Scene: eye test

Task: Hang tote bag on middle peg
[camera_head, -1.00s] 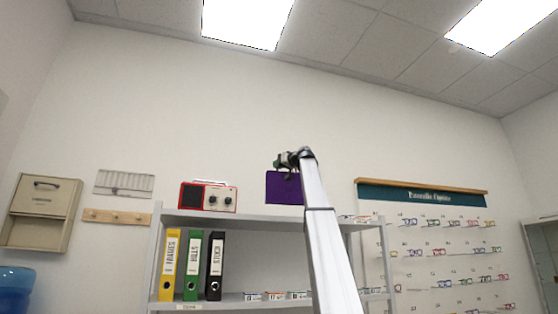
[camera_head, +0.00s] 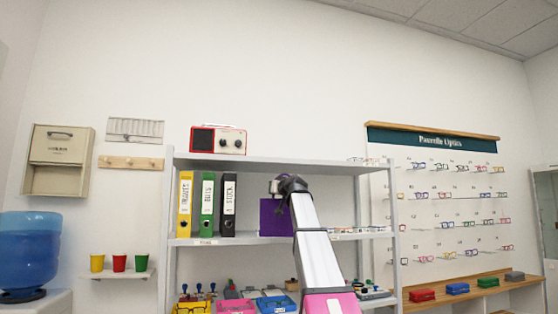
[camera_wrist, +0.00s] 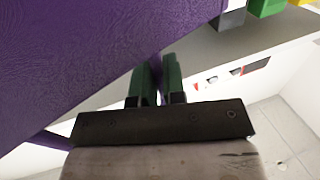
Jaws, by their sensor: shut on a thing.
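The purple tote bag (camera_head: 274,218) hangs from my gripper (camera_head: 277,188) in front of the shelf unit, right of the binders. In the wrist view the purple bag cloth (camera_wrist: 75,55) fills the upper left. The green fingers of my gripper (camera_wrist: 158,72) are close together there, shut on the bag at its edge; the exact grip spot is hard to see. The wooden peg rail (camera_head: 131,163) is on the wall at the left, well away from the bag. Its pegs are small and look bare.
A grey shelf unit (camera_head: 170,205) holds yellow, green and black binders (camera_head: 228,207), with a red radio (camera_head: 218,140) on top. A beige wall box (camera_head: 58,160) and a grey rack (camera_head: 135,130) flank the peg rail. Below it, a small shelf (camera_head: 125,274) carries coloured cups.

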